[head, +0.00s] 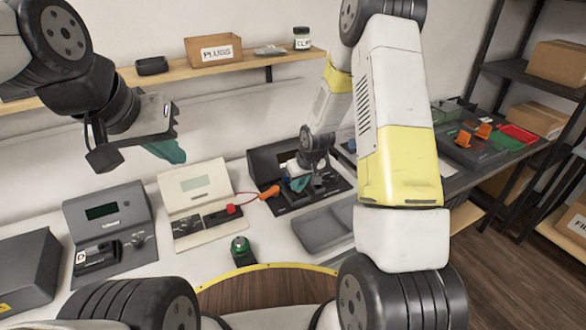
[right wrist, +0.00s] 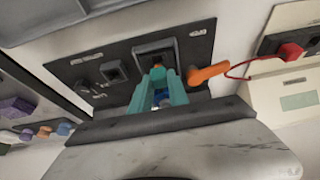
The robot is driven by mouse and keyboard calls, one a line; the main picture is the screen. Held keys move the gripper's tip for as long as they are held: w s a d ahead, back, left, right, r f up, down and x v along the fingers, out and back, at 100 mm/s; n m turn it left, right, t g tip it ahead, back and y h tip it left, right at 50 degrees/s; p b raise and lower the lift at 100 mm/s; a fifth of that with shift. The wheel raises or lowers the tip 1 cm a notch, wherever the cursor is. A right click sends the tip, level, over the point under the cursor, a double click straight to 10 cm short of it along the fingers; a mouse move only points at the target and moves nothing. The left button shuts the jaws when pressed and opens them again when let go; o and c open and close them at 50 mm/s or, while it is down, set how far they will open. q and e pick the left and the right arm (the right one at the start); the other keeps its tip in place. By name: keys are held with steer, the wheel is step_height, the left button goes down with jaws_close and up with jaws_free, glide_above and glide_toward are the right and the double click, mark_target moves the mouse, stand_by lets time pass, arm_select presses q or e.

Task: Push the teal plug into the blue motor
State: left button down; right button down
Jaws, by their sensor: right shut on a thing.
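My right gripper (head: 302,183) reaches down to the dark station (head: 283,205) at the back middle. In the right wrist view its teal fingers (right wrist: 158,88) point at the panel's square socket. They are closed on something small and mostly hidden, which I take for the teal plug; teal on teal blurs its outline. A blue patch (right wrist: 162,99), apparently the blue motor, shows between the fingers. An orange bit shows at their tips. I cannot tell how deep the plug sits. My left gripper (head: 168,150) hangs in the air at upper left; its teal fingers look close together, their gap unclear.
An orange handle (right wrist: 208,74) on a red wire lies close to the right gripper's fingers. A cream station (head: 195,205) and a grey station (head: 110,235) stand to the left. A grey tray (head: 325,228) and a green-topped button (head: 241,250) are nearer the front edge.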

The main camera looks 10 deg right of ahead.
steer(key=shift+f, duration=1)
stand_by(1.6)
steer(key=c, duration=0.9)
jaws_free()
steer(key=shift+r, duration=0.25)
steer(key=shift+r, duration=1.15)
steer(key=shift+r, duration=0.25)
steer(key=shift+r, duration=2.9)
